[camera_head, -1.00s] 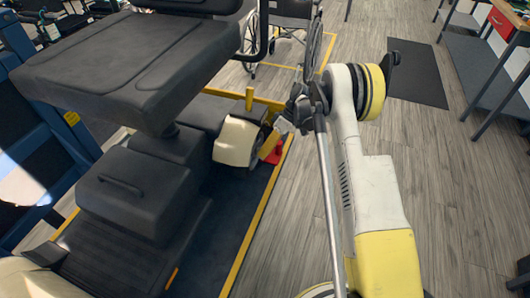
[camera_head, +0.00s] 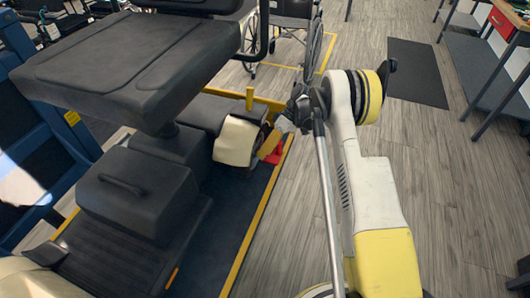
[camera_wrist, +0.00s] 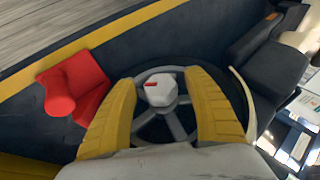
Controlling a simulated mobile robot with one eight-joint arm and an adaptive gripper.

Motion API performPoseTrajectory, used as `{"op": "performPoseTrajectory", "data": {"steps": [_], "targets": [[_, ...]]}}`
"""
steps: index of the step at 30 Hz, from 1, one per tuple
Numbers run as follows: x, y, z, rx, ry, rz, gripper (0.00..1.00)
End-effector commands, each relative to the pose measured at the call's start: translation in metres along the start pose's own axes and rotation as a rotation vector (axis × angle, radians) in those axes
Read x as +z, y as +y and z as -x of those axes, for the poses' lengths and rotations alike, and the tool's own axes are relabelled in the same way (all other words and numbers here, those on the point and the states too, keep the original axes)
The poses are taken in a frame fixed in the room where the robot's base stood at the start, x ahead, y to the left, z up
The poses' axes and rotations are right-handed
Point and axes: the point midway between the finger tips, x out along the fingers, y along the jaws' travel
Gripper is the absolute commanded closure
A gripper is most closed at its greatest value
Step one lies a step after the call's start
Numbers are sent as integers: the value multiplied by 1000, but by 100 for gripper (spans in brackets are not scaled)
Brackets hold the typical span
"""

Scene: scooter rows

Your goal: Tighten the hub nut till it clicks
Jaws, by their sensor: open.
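The hub nut (camera_wrist: 160,90) is a pale grey faceted knob with a short red mark on its face. It sits at the centre of a dark wheel (camera_wrist: 172,122) with grey spokes in the wrist view. My gripper (camera_wrist: 160,82) is open, with one yellow finger on each side of the nut. A gap shows between each finger and the nut. In the head view my gripper (camera_head: 268,146) is small beside the scooter's (camera_head: 140,185) low side, and the nut cannot be made out there.
A red block with a rounded knob (camera_wrist: 75,88) lies left of the fingers, near a yellow floor line (camera_wrist: 110,30). The scooter's seat (camera_head: 140,65) overhangs on the left. A wheelchair (camera_head: 290,30) stands behind. The wood floor (camera_head: 450,180) on the right is clear.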

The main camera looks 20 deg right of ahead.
Motion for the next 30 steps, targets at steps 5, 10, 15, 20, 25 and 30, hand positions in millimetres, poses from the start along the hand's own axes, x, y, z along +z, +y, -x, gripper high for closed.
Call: {"op": "performPoseTrajectory", "data": {"steps": [5,10,15,20,25,30], "targets": [[0,0,7,0,0,-1,39],[0,0,38,1,1,-2,39],[0,0,77,0,1,-1,39],[0,0,104,0,1,-1,39],[0,0,119,0,0,0,39],[0,0,120,0,0,1,39]]}}
